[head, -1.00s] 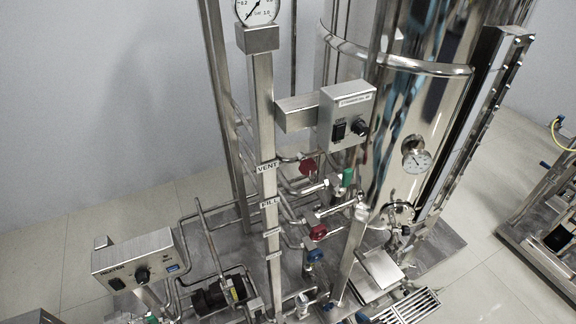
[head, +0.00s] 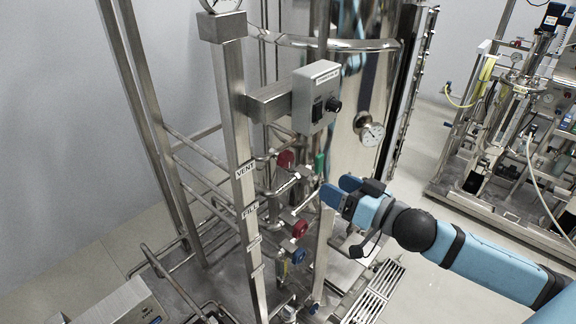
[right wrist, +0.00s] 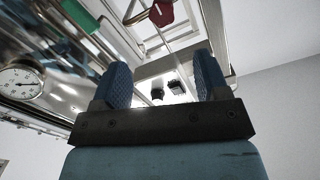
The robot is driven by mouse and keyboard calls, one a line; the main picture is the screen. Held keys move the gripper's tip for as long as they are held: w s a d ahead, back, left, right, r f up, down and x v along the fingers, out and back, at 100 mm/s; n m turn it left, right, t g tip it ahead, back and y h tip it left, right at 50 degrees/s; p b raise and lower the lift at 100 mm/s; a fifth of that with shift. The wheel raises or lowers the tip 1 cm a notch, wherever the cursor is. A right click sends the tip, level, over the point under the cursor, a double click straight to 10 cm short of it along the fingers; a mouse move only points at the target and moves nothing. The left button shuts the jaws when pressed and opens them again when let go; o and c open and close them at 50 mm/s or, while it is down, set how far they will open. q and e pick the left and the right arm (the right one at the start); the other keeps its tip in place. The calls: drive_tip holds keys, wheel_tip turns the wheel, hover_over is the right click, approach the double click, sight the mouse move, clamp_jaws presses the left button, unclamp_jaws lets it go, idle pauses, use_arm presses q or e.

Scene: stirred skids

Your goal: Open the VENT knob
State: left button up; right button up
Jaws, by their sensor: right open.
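The VENT label (head: 245,170) is on the upright steel post. A red knob (head: 285,158) sits on the pipe level with that label, just right of the post. The red knob also shows at the top of the right wrist view (right wrist: 162,13), beyond my fingers. My right gripper (head: 340,189) is open and empty, with blue fingers, to the right of and lower than this knob in the head view. It is apart from the knob. My left gripper is not in view.
A green handle (head: 320,163) is close to my right fingers. A second red knob (head: 300,228) and a blue knob (head: 298,256) sit lower. A switch box (head: 316,97) juts out above. The steel tank with a gauge (head: 369,131) stands behind.

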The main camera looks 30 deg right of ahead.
sight(290, 160)
drive_tip(key=p+x, duration=0.1)
drive_tip(key=x, duration=0.7)
drive_tip(key=r+p+x, duration=0.1)
drive_tip(key=x, duration=0.3)
drive_tip(key=shift+p, duration=0.3)
drive_tip(key=shift+x, duration=0.9)
drive_tip(key=shift+f, duration=0.1)
drive_tip(key=c, duration=0.9)
